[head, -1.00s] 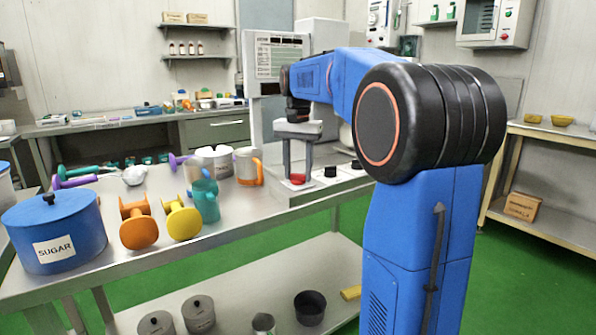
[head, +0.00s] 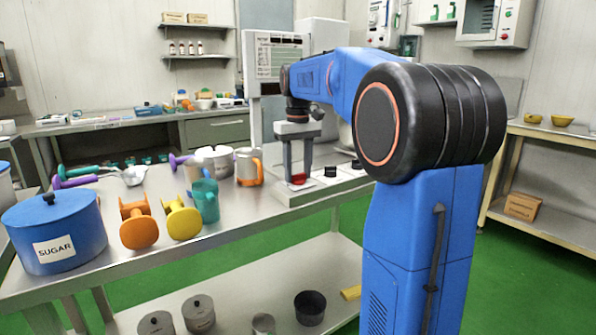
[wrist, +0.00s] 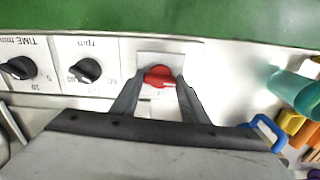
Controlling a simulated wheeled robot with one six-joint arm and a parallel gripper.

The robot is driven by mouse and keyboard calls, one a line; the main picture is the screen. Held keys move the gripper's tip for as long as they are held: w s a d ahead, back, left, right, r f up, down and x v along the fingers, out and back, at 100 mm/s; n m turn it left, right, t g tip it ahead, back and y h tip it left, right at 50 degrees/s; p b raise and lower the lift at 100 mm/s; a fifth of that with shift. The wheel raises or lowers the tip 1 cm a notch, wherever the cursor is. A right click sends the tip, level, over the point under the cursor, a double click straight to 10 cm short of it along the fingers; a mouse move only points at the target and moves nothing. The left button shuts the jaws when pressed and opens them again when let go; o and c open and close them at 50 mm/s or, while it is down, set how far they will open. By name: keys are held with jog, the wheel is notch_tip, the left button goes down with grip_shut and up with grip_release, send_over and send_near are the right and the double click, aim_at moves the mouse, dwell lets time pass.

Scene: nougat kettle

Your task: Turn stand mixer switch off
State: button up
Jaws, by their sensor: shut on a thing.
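The stand mixer's switch is a red knob (wrist: 159,76) on a pale plate in the wrist view. In the head view the red knob (head: 298,179) is at the front left end of the mixer's white control panel (head: 318,184). My gripper (wrist: 158,82) points down at the panel, with its two grey fingers shut on the red knob, one on each side. In the head view my gripper (head: 297,172) stands upright over the knob. The knob looks slightly tilted across its plate. Its position marks are largely hidden.
Two black knobs, one marked rpm (wrist: 86,70) and one marked TIME (wrist: 20,68), sit beside the switch.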

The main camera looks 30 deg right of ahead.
aim_at(298, 174)
jog(key=shift+n, duration=0.6)
jog(key=o, duration=1.1)
jog(key=shift+c, duration=0.2)
notch_tip(298, 174, up, 17)
jog(key=shift+r, duration=0.2)
